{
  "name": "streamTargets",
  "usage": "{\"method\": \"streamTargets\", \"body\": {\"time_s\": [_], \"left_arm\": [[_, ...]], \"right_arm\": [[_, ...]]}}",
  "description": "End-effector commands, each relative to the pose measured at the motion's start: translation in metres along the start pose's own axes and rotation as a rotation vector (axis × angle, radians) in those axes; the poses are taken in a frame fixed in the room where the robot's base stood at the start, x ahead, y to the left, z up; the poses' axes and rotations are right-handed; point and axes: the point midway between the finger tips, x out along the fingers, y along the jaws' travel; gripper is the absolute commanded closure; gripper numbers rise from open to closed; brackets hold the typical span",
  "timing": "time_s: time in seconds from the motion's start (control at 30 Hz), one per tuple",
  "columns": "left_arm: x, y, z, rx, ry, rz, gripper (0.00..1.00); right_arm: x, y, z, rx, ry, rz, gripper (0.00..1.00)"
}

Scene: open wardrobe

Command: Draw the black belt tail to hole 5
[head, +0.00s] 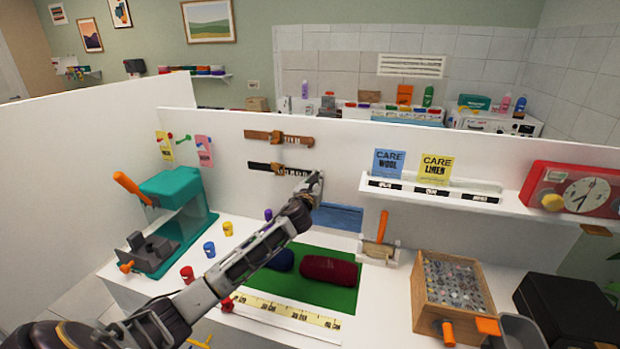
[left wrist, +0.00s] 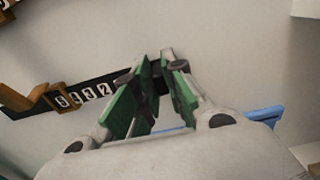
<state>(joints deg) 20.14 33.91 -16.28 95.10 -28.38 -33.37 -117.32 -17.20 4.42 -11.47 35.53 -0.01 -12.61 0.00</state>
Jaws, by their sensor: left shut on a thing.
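The black belt (head: 262,167) runs across the white back panel, below a brown belt (head: 268,135). My left gripper (head: 314,180) is at the right end of the black belt. In the left wrist view, its green-padded fingers (left wrist: 162,78) are shut on the belt's dark tail. The black belt (left wrist: 130,74) also shows there, with a wooden-coloured buckle (left wrist: 42,102) at left and white number tags between buckle and fingers. The tags are small; which hole sits at the buckle cannot be told. The fingers hide part of the tail. My right gripper is not in view.
A blue panel (head: 338,217) lies just below the gripper. A shelf (head: 480,209) with care cards is to the right. Below are a green mat (head: 336,292) with rolled cloths, several small cups, and a wooden box (head: 420,299). A teal press (head: 200,225) stands left.

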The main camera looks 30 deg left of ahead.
Motion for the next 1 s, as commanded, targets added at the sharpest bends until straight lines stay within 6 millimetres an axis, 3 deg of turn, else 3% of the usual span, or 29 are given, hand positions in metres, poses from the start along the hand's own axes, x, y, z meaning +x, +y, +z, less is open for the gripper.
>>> {"method": "streamTargets", "body": {"time_s": [0.27, 0.3, 0.43, 1.0], "left_arm": [[0.0001, 0.0003, -0.0006, 0.0, 0.0, 0.001, 1.0], [0.0001, 0.0003, -0.0006, 0.0, 0.0, 0.001, 0.82], [0.0001, 0.0004, -0.0006, 0.0, 0.0, 0.001, 0.66], [-0.0064, 0.0012, -0.0012, 0.001, 0.001, 0.002, 0.66]], "right_arm": [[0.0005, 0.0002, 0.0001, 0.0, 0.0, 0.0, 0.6], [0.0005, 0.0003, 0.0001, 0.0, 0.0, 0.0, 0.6], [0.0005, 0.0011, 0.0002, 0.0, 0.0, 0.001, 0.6], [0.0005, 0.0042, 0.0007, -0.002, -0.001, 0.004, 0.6]]}}
